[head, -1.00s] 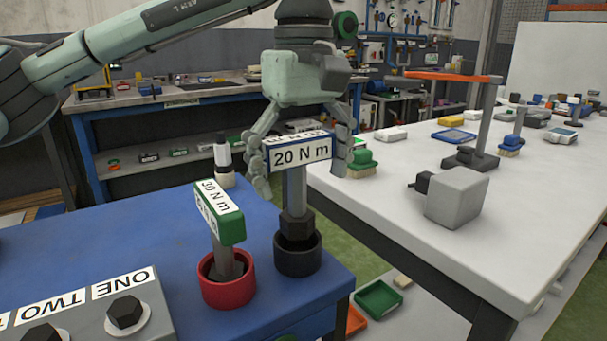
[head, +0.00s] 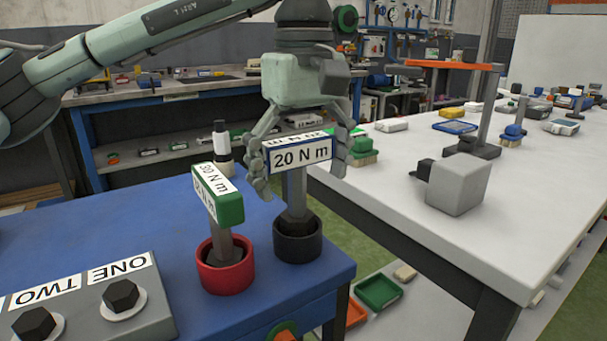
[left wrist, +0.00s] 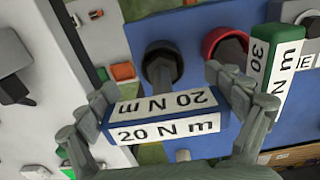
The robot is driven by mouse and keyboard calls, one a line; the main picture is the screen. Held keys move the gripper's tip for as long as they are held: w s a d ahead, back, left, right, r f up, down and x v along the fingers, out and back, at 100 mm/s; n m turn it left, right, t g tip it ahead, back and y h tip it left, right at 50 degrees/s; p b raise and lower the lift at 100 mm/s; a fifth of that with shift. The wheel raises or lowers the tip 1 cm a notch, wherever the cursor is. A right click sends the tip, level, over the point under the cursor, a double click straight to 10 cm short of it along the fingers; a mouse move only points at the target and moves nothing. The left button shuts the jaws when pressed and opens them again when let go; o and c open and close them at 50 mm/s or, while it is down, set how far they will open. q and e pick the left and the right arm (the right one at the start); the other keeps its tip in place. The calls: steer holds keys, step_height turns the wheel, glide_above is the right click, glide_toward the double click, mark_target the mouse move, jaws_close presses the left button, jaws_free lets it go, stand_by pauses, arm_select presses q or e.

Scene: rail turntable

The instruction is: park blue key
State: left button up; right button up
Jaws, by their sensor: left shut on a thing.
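The blue key (head: 300,160) has a blue block handle with white "20 N m" labels and a grey shank. Its shank runs down into the black cup (head: 297,248) on the blue table, and its lower end is hidden inside the rim. My left gripper (head: 303,163) is shut on the handle from above, one finger at each end. In the left wrist view the handle (left wrist: 165,115) lies across between the fingers (left wrist: 164,112), with the black cup (left wrist: 160,66) beyond it. My right gripper is not in view.
A green "30 N m" key (head: 228,207) stands close by in a red cup (head: 225,272). A grey block (head: 95,300) with bolts labelled ONE and TWO is at front left. A white table (head: 400,165) is at right.

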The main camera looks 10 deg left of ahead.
arm_select(q)
steer(key=shift+f+b, duration=0.75)
steer(key=shift+f, duration=0.45)
steer(key=o, duration=1.3)
steer(key=shift+c, duration=0.2)
step_height(320, 180, up, 12)
